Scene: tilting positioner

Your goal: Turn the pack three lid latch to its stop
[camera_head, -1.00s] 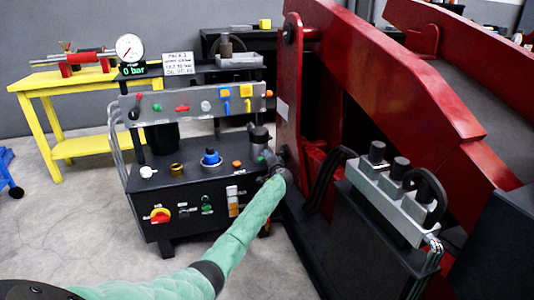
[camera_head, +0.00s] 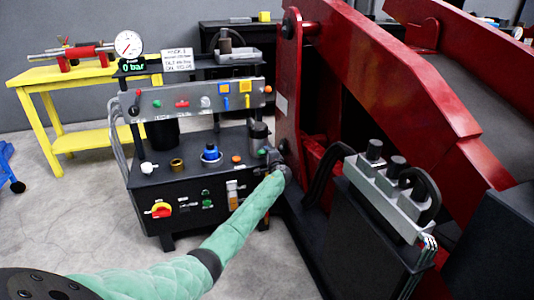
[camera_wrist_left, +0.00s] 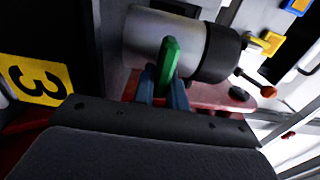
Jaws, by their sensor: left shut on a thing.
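In the left wrist view a green lever (camera_wrist_left: 169,60), which I take to be the lid latch, stands up in front of a silver cylinder (camera_wrist_left: 145,38) with a black end cap (camera_wrist_left: 222,53). My left gripper (camera_wrist_left: 166,88) is shut on the green lever, its blue fingers on both sides of the lever's lower part. In the head view my left gripper (camera_head: 272,157) is at the right end of the black bench, just below a grey and black canister (camera_head: 259,135). My right gripper is not in view.
A yellow label with a black 3 (camera_wrist_left: 37,80) is left of the cylinder. The black bench (camera_head: 180,190) carries knobs and a switch panel (camera_head: 165,103). A red steel arm (camera_head: 390,85) and a grey valve block (camera_head: 385,190) stand close on the right.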

